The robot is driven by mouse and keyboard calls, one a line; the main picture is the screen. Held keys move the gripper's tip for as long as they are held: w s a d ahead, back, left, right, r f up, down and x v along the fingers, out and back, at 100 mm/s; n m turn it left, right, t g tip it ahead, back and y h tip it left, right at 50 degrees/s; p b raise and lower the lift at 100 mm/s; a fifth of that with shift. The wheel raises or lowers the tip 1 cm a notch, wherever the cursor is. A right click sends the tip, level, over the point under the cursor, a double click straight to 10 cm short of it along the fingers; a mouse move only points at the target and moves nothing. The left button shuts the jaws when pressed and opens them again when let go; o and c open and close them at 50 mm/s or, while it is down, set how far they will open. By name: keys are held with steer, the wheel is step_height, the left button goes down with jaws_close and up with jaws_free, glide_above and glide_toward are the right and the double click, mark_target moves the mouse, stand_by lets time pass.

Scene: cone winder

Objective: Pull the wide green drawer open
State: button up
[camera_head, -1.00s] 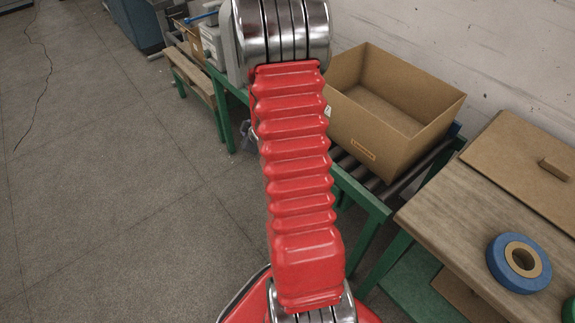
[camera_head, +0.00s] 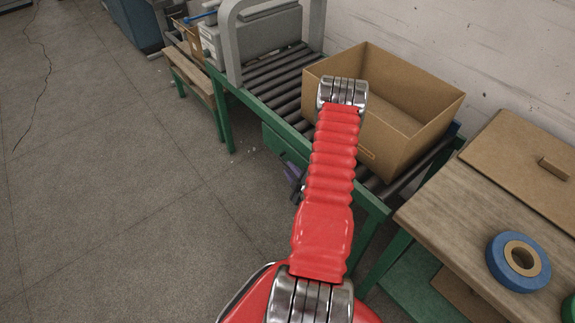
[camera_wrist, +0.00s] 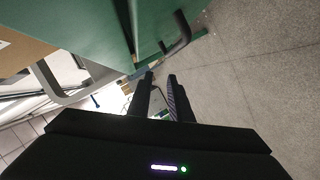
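The wide green drawer (camera_head: 280,144) sits under the roller conveyor in the head view, partly hidden by my red arm. In the wrist view its green front (camera_wrist: 156,18) appears at the top, with a dark bar handle (camera_wrist: 182,32) standing out from it. A dark gap runs along one edge of the green front. My gripper (camera_wrist: 161,76) is open and empty, its two black fingers apart and pointing toward the handle. The handle lies beyond the fingertips, not visibly between them. In the head view the gripper is mostly hidden behind my arm.
A cardboard box (camera_head: 430,112) stands on the conveyor (camera_head: 262,88). A wooden table (camera_head: 440,222) with a blue tape roll (camera_head: 497,262) is at right. A low bench (camera_head: 192,82) stands farther left. The floor left of the conveyor is clear.

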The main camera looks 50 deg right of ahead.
steer(key=s+a+f+h, duration=0.1)
steer(key=s+f, duration=0.3)
steer(key=s, duration=0.1)
steer(key=shift+a+t, duration=0.15)
steer(key=shift+t, duration=0.15)
steer(key=x, duration=1.3)
steer(key=shift+w+d, duration=0.2)
steer(key=shift+w, duration=0.1)
steer(key=shift+c, duration=0.4)
jaws_close()
steer(key=shift+f, duration=0.1)
